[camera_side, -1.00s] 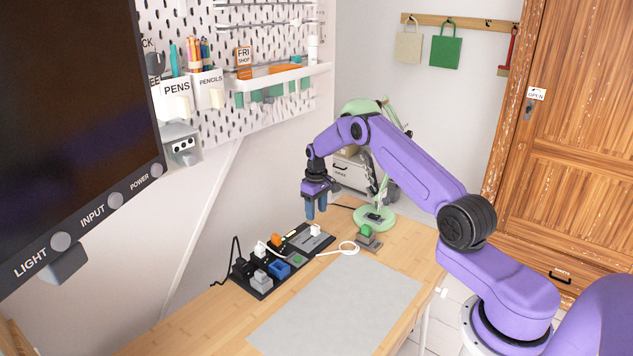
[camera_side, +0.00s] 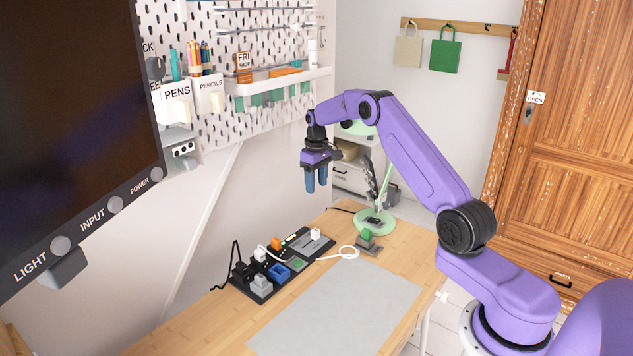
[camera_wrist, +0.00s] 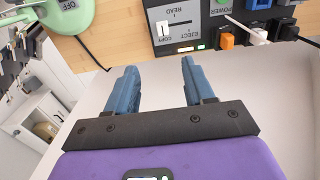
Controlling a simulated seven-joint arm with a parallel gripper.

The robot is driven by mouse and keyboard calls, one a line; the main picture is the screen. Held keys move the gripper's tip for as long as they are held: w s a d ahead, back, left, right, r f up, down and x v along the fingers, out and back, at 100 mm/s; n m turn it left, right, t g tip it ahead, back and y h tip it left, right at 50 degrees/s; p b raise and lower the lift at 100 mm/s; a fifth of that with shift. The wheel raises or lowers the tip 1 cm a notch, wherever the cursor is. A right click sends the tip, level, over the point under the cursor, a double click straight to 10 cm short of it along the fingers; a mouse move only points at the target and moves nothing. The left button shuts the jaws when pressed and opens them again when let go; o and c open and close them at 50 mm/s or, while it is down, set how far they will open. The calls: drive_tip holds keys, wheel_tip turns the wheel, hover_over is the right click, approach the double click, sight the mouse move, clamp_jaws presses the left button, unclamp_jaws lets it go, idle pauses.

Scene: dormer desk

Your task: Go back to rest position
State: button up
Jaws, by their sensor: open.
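My gripper (camera_side: 316,181) hangs in the air above the back part of the desk, fingers pointing down, in the side view. Its two blue fingers stand apart with nothing between them. In the wrist view my gripper (camera_wrist: 160,80) shows the same gap, empty. Below it lies a dark panel (camera_side: 262,288) with several coloured blocks and plugs. The panel also shows at the top of the wrist view (camera_wrist: 205,42), with a white slider and printed words. My fingers touch nothing.
A green lamp (camera_side: 374,222) stands behind the panel, close to my arm. A green-topped block (camera_side: 366,240) sits beside it. A grey mat (camera_side: 340,305) covers the front of the wooden desk (camera_side: 405,245) and is bare. A large screen (camera_side: 70,120) fills the left.

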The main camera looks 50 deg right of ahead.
drive_tip(key=shift+a, duration=0.1)
drive_tip(key=s+a+r+n, duration=0.1)
drive_tip(key=a+r, duration=0.2)
drive_tip(key=a, duration=0.4)
drive_tip(key=s+a+r+n, duration=0.1)
drive_tip(key=a+r+n, duration=0.15)
drive_tip(key=a, duration=0.45)
drive_tip(key=s+a+r+n, duration=0.1)
drive_tip(key=s+a+r, duration=0.1)
drive_tip(key=s+a, duration=0.45)
drive_tip(key=s+a+r+n, duration=0.2)
drive_tip(key=s+a+r, duration=0.1)
drive_tip(key=s+a, duration=0.3)
drive_tip(key=s+a+r+n, duration=0.1)
drive_tip(key=s+a, duration=0.2)
drive_tip(key=s, duration=0.5)
drive_tip(key=s+a+r+n, duration=0.1)
drive_tip(key=s+a+n, duration=0.15)
drive_tip(key=s, duration=0.55)
drive_tip(key=s+d+f+n, duration=0.2)
drive_tip(key=s+d, duration=0.1)
drive_tip(key=s, duration=1)
drive_tip(key=shift+s+d+f+n, duration=0.15)
drive_tip(key=shift+s+d+n, duration=0.15)
drive_tip(key=shift+d, duration=0.1)
